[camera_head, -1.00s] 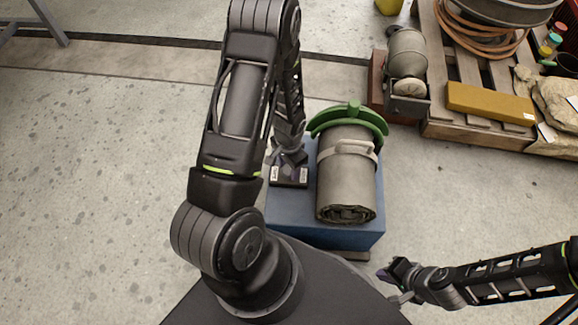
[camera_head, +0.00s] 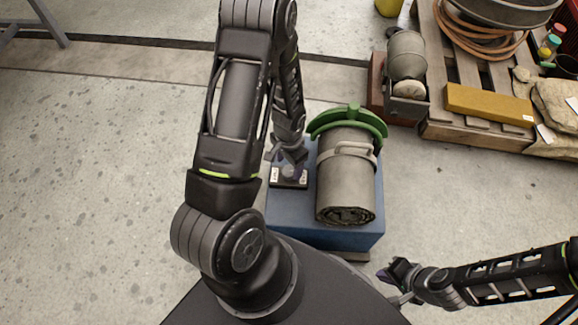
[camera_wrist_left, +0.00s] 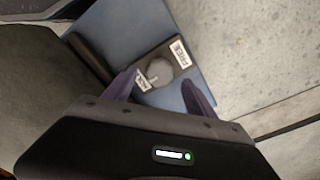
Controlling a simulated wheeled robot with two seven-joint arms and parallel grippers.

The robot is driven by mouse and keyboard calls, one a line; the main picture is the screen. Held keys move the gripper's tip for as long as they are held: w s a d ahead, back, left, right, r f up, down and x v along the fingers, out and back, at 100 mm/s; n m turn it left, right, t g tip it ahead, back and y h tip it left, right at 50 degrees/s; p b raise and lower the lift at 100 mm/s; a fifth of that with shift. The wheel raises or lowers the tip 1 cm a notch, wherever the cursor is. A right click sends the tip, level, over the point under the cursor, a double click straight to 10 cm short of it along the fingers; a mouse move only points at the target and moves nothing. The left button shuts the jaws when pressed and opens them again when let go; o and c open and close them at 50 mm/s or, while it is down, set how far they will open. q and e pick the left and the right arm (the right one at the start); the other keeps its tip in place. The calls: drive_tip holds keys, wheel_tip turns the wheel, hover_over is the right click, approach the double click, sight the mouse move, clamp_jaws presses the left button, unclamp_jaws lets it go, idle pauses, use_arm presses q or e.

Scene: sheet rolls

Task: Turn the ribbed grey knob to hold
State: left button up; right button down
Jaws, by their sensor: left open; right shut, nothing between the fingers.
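The ribbed grey knob (camera_head: 289,172) sits on a small dark box with two white labels, on the blue stand's left side. In the left wrist view the knob (camera_wrist_left: 158,72) is a grey disc between the labels; its ribs and pointing direction are too blurred to tell. One label (camera_wrist_left: 180,52) seems to read FREE; the other (camera_wrist_left: 142,82) is partly hidden by a finger. My left gripper (camera_wrist_left: 160,90) is open, its purple fingers spread on the near side of the knob, apparently not touching it. My right gripper (camera_head: 386,277) is shut and empty, low at right.
A grey rolled sheet with a strap (camera_head: 345,185) and a green curved piece (camera_head: 352,118) stand on the blue stand (camera_head: 310,232), close right of the knob box. A loaded wooden pallet (camera_head: 465,132) is at upper right. Floor at left is clear.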

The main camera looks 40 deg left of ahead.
sight(289, 171)
use_arm(q)
wheel_tip(289, 171, up, 5)
drive_tip(key=shift+p, duration=0.45)
idle(0.3)
